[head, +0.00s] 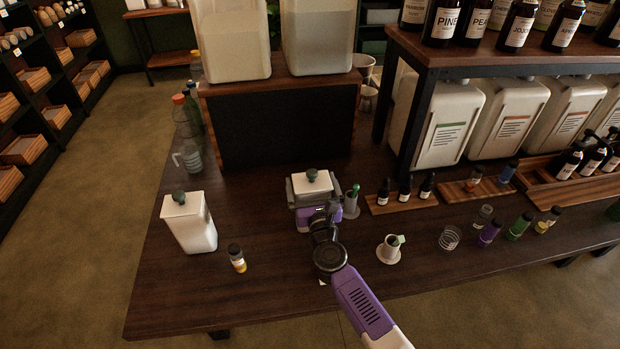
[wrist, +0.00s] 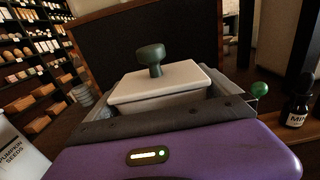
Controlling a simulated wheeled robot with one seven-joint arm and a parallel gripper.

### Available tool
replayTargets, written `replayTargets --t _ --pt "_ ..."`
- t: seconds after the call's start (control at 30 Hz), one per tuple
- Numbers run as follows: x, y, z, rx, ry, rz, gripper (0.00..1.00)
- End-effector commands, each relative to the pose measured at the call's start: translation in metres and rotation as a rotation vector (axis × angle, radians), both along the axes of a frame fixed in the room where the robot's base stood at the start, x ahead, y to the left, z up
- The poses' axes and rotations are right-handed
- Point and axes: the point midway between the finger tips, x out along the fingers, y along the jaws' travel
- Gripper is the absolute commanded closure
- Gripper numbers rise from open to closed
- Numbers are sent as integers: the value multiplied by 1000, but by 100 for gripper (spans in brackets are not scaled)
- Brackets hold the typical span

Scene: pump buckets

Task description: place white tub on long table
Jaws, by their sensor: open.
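A white tub (head: 312,182) with a square lid and dark green knob is at the middle of the long table (head: 260,290). It also shows in the wrist view (wrist: 160,85), upright, with its lower body hidden behind my gripper. My gripper (head: 314,192) is open, with its grey fingers on either side of the tub just below the lid. I cannot tell whether they touch it. A second white container (head: 188,224) with a green knob stands at the table's left; its label in the wrist view reads pumpkin seeds (wrist: 15,150).
A green-topped scoop pot (head: 351,202) is close right of my gripper. A white cup (head: 390,249) and several small jars are further right. A dark riser box (head: 280,130) stands behind. The front left table is clear.

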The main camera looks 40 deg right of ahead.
Motion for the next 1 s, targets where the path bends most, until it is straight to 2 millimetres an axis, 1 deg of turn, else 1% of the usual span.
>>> replayTargets --t 0.03,0.2,0.4,0.6,0.87,0.93,1.0 --pt "-9 6 1 -1 2 2 0" --pt "-38 25 0 1 1 1 0" --pt "-67 45 -1 0 1 1 0" --pt "-81 54 0 -1 1 -1 0" --pt "-86 57 1 -14 7 1 0" --pt "-94 59 1 -68 36 11 0" --pt "-110 65 1 -178 94 32 0"
